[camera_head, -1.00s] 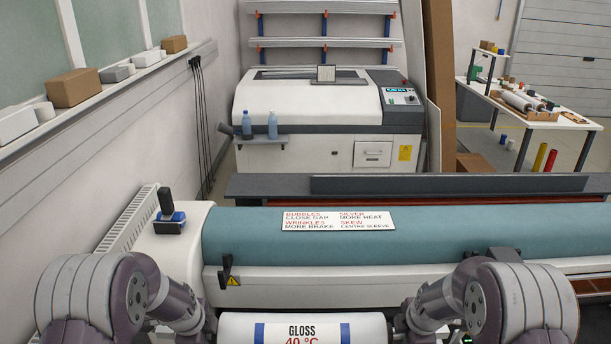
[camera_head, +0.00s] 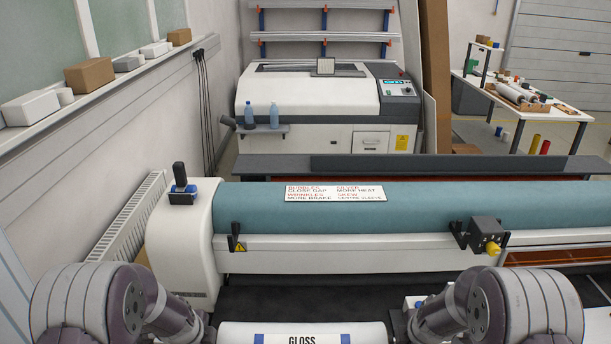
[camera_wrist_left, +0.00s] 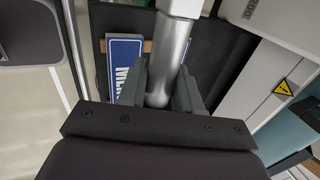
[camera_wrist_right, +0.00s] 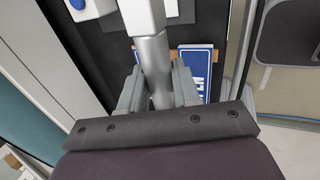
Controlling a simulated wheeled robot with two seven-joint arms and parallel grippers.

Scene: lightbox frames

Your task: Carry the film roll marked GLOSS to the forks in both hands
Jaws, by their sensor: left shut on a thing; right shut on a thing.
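The white film roll marked GLOSS (camera_head: 300,336), with blue bands, lies level across the bottom of the head view; its lower part is cut off. In the left wrist view my left gripper (camera_wrist_left: 166,88) is shut on the grey core stub (camera_wrist_left: 167,62) at one end. In the right wrist view my right gripper (camera_wrist_right: 156,88) is shut on the other core stub (camera_wrist_right: 152,60). The laminator's front has a black fork-shaped holder (camera_head: 236,240) at left and a black bracket with a yellow knob (camera_head: 482,237) at right. They may be the forks; the roll is apart from them.
The laminator (camera_head: 340,212), with a teal roller and an instruction plate, stands ahead. Dark floor (camera_head: 330,290) shows between it and the roll. A radiator (camera_head: 130,215) and wall ledge are at left. Another machine (camera_head: 325,115) and a white table (camera_head: 520,95) stand behind.

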